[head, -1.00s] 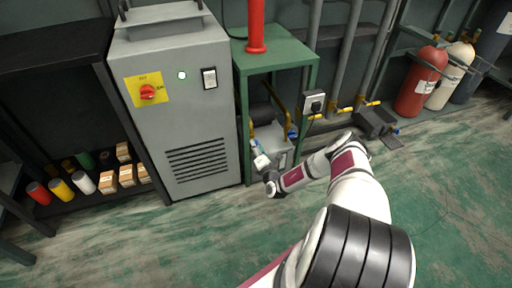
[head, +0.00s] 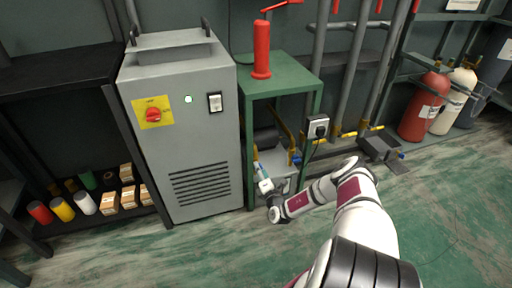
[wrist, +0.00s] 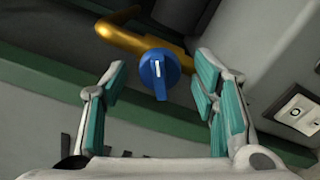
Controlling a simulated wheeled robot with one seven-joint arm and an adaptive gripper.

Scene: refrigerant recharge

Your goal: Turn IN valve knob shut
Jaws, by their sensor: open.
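My gripper (wrist: 161,66) is open, with one teal-padded finger on each side of the knob and a gap on both sides. The knob's white line runs roughly up and down in this view. In the head view my gripper (head: 260,172) is beside the grey unit (head: 285,172) under the green bench. A blue knob (head: 297,158) shows right of the gripper; I cannot tell whether it is the same one. No IN label is readable.
The green bench (head: 282,75) carries a red cylinder (head: 262,50) and has legs around the work spot. A grey cabinet (head: 185,125) stands close on the left. A switch plate (wrist: 297,112) is right of my fingers. The green floor (head: 440,200) on the right is clear.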

